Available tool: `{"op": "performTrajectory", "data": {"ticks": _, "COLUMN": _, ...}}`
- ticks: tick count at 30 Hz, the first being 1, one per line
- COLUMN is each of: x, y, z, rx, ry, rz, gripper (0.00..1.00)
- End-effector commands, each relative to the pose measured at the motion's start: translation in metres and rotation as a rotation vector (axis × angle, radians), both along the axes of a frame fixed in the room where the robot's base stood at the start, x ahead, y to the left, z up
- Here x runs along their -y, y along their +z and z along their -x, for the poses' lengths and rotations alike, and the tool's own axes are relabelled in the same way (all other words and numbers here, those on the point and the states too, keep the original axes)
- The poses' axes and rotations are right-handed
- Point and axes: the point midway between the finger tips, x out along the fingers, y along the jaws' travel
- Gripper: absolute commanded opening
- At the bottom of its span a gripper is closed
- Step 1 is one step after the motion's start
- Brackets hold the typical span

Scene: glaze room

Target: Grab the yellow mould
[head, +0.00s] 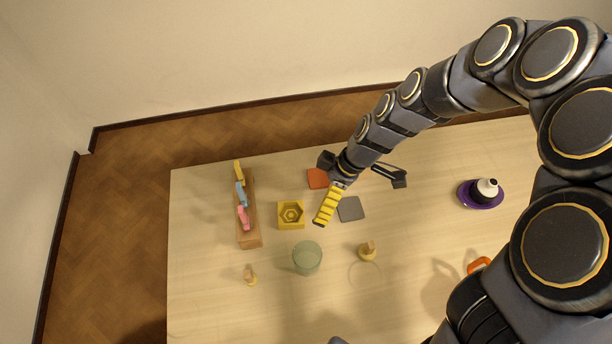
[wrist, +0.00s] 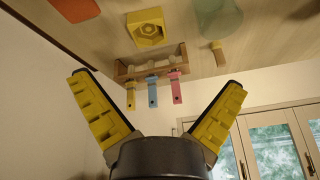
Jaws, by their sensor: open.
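The yellow mould (head: 290,214) is a square block with a hexagonal hollow. It sits on the table, left of my gripper (head: 360,202). The mould also shows near the top of the wrist view (wrist: 148,28), beyond the spread fingers. My gripper is open and empty, with its yellow-padded fingers wide apart, and it is clear of the mould. In the head view one finger shows its yellow pad, near the mould's right side, and the other is dark and farther right. Nothing hides the mould.
A wooden rack (head: 249,239) with yellow, blue and pink pieces stands just left of the mould. A greenish glass (head: 307,257) stands in front of it. A red-orange tile (head: 317,178) and a grey tile (head: 350,208) lie nearby. A purple saucer (head: 467,195) is far right.

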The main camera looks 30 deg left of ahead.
Motion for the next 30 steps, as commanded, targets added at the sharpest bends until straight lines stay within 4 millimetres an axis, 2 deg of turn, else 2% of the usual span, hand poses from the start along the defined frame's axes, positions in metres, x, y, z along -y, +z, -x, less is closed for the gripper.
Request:
{"op": "performTrajectory", "data": {"ticks": 1, "x": -0.011, "y": -0.017, "z": 0.002, "rx": 0.013, "ry": 0.066, "rz": -0.016, "gripper": 1.00}}
{"op": "performTrajectory", "data": {"ticks": 3, "x": -0.020, "y": -0.036, "z": 0.004, "rx": 0.035, "ry": 0.147, "rz": -0.037, "gripper": 1.00}}
{"op": "performTrajectory", "data": {"ticks": 6, "x": -0.029, "y": -0.053, "z": 0.005, "rx": 0.065, "ry": 0.224, "rz": -0.057, "gripper": 1.00}}
{"op": "performTrajectory", "data": {"ticks": 12, "x": -0.037, "y": -0.070, "z": 0.007, "rx": 0.086, "ry": 0.271, "rz": -0.070, "gripper": 1.00}}
{"op": "performTrajectory", "data": {"ticks": 20, "x": -0.048, "y": -0.095, "z": 0.013, "rx": 0.087, "ry": 0.269, "rz": -0.069, "gripper": 1.00}}
{"op": "performTrajectory", "data": {"ticks": 27, "x": -0.062, "y": -0.125, "z": 0.022, "rx": 0.083, "ry": 0.269, "rz": -0.068, "gripper": 1.00}}
{"op": "performTrajectory", "data": {"ticks": 30, "x": -0.064, "y": -0.131, "z": 0.023, "rx": 0.084, "ry": 0.269, "rz": -0.069, "gripper": 1.00}}
